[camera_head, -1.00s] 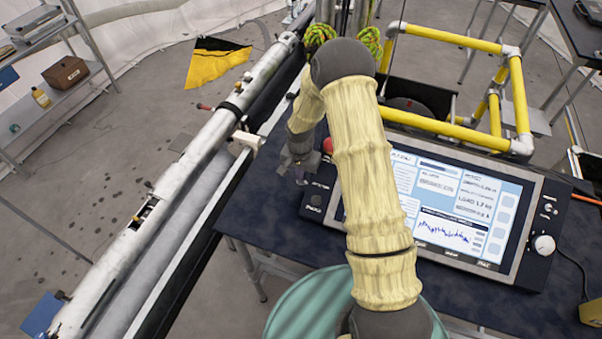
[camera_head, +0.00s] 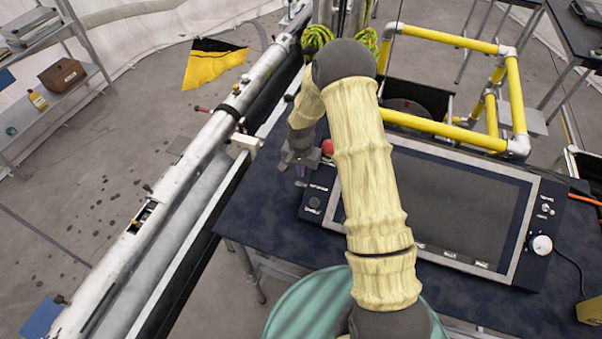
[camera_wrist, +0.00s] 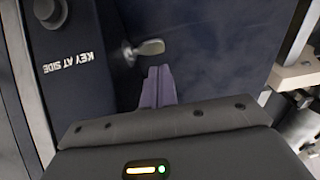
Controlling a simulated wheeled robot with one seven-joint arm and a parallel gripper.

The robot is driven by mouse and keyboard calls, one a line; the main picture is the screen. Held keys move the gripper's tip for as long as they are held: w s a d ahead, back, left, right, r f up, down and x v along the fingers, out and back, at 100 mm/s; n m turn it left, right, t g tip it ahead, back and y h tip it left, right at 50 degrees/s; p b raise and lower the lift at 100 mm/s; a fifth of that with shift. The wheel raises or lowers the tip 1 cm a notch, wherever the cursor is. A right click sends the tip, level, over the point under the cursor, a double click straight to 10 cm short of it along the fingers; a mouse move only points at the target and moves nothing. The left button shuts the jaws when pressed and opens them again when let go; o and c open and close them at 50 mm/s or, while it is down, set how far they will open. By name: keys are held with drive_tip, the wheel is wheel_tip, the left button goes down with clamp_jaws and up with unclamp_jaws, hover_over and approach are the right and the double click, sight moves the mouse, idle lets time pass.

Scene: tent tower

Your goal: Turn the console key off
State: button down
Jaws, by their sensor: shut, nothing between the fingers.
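The console (camera_head: 455,205) lies on the dark table with its screen dark. In the wrist view, the key (camera_wrist: 148,48) sticks out from the console's side, beside the "KEY AT SIDE" label (camera_wrist: 68,68). My gripper (camera_wrist: 158,75) is shut and empty, its purple fingertips just below the key in that view; I cannot tell whether they touch it. In the head view, my gripper (camera_head: 300,180) is at the console's left edge, and the key cannot be made out there.
A red button (camera_head: 327,147) is on the console near my gripper. A white knob (camera_head: 541,244) is at its right end. A yellow pipe frame (camera_head: 450,130) stands behind. A long metal tube (camera_head: 185,170) runs along the left. Bare table (camera_head: 250,215) lies left of the console.

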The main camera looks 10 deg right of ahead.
sight(301, 183)
wheel_tip(301, 183, up, 7)
drive_tip(key=s+a+p, duration=0.1)
drive_tip(key=p, duration=0.2)
drive_tip(key=shift+s, duration=0.25)
drive_tip(key=c, duration=1.7)
unclamp_jaws()
drive_tip(key=shift+d, duration=0.1)
drive_tip(key=shift+o, duration=0.4)
drive_tip(key=shift+s+r, duration=0.15)
drive_tip(key=shift+r, duration=0.05)
drive_tip(key=s+d+r+n+t+b, duration=0.1)
drive_tip(key=s+d+r+n+b, duration=0.1)
drive_tip(key=s, duration=0.8)
drive_tip(key=s+d+r+n+t+b, duration=0.1)
drive_tip(key=s+r+n+b, duration=0.3)
drive_tip(key=s+b, duration=0.5)
drive_tip(key=shift+s+d+r, duration=0.4)
drive_tip(key=shift+s+r, duration=0.55)
drive_tip(key=shift+s, duration=0.3)
